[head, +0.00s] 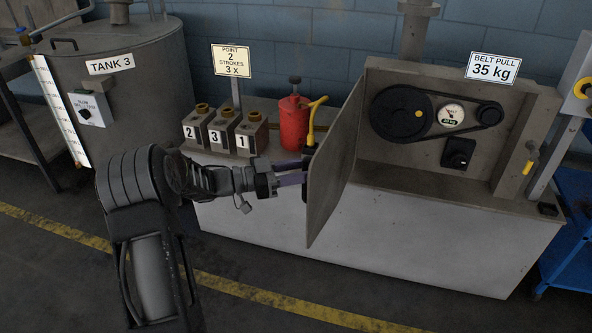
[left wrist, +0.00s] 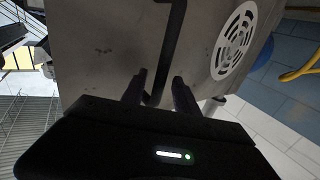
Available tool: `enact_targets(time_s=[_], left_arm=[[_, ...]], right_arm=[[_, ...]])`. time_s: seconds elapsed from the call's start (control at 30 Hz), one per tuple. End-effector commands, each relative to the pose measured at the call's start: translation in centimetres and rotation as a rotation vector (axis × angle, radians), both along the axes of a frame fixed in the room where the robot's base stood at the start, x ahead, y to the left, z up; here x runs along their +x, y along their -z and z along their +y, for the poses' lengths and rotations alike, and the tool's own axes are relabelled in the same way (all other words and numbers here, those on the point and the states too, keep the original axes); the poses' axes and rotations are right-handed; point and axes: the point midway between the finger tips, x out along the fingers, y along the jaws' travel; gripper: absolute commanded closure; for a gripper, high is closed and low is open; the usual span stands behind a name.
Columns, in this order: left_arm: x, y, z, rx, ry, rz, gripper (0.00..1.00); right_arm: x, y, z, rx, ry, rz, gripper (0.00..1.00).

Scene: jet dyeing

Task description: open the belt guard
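The belt guard (head: 335,165) is a grey metal door standing swung out from the machine housing, so the pulleys and belt behind it are exposed. Its black handle (head: 306,171) is on the door's left-facing side. My left gripper (head: 300,174) is at this handle, its fingers visibly apart. In the left wrist view the handle (left wrist: 176,45) is a dark bar running down between the two fingertips (left wrist: 160,85), closer to the left one, with a gap to the right one. The door's face (left wrist: 110,50) with a round white vent (left wrist: 235,40) fills the view behind it. My right gripper is not in view.
A red can (head: 294,123) with a yellow handle and several numbered blocks (head: 221,131) stand on the bench left of the door. Tank 3 (head: 130,85) is at the left. A blue cart (head: 570,225) is at the right. The floor in front is clear.

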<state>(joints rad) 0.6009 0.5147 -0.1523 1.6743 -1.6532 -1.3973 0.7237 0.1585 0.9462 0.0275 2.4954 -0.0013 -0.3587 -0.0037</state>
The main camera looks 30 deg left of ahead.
Motion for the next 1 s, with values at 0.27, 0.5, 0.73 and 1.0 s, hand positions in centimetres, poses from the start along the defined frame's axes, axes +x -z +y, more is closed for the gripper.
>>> enact_targets(time_s=[0.27,0.5,0.73,1.0], left_arm=[[-2.0,0.1,2.1,0.0,-0.005,0.0,0.64],[-4.0,0.1,4.1,-0.001,-0.005,0.0,0.64],[-5.2,0.0,5.2,0.0,-0.002,-0.001,0.64],[-5.4,-0.1,5.3,0.0,0.0,-0.001,0.64]], right_arm=[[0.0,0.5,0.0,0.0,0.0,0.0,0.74],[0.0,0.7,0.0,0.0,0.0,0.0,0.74],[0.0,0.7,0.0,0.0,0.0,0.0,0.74],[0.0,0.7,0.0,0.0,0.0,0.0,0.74]])
